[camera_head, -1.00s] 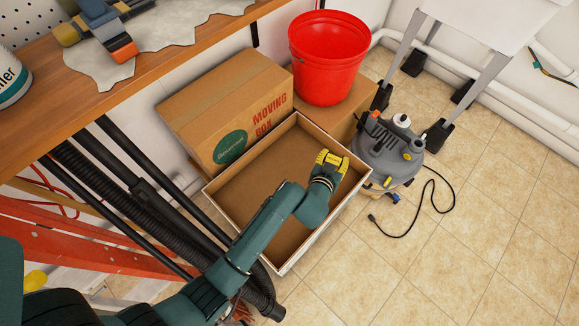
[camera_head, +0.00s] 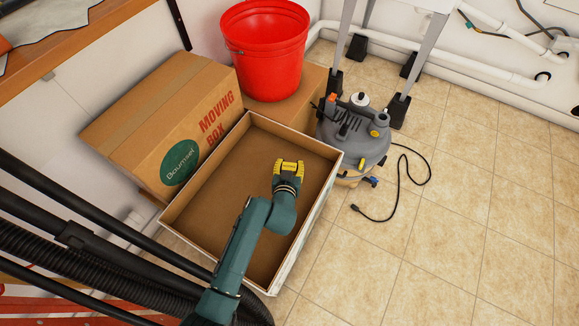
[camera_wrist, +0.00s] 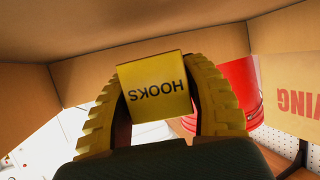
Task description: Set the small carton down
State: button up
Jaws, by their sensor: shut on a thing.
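The small carton (camera_wrist: 155,88) is a yellow box with "HOOKS" on its face, upside down in the wrist view. My gripper (camera_wrist: 158,80) is shut on it, with a ridged yellow finger at each side. In the head view my gripper (camera_head: 288,168) is within the outline of a large open cardboard box (camera_head: 193,186), towards its right side. I cannot pick the carton out from the yellow fingers there, nor tell its height above the box floor.
A closed moving box (camera_head: 165,130) stands left of the open box. A red bucket (camera_head: 265,55) sits on another brown box (camera_head: 300,98) behind. A grey vacuum machine (camera_head: 352,135) with a black cord stands at right. Black hoses and tubes lie at left. Tiled floor is clear at right.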

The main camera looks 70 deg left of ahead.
jog(key=shift+f+b, duration=0.5)
jog(key=shift+f, duration=0.1)
jog(key=o, duration=1.2)
jog(key=shift+r, duration=0.15)
jog(key=d+r+p, duration=0.1)
jog(key=s+d+r+p, duration=0.1)
jog(key=p, duration=0.1)
jog(key=shift+r, duration=0.4)
jog(key=v, duration=0.1)
jog(key=p+v, duration=0.1)
jog(key=v, duration=0.1)
jog(key=p+v, duration=0.1)
jog(key=shift+s+d+f, duration=0.15)
jog(key=shift+s+d, duration=0.05)
jog(key=shift+d, duration=0.25)
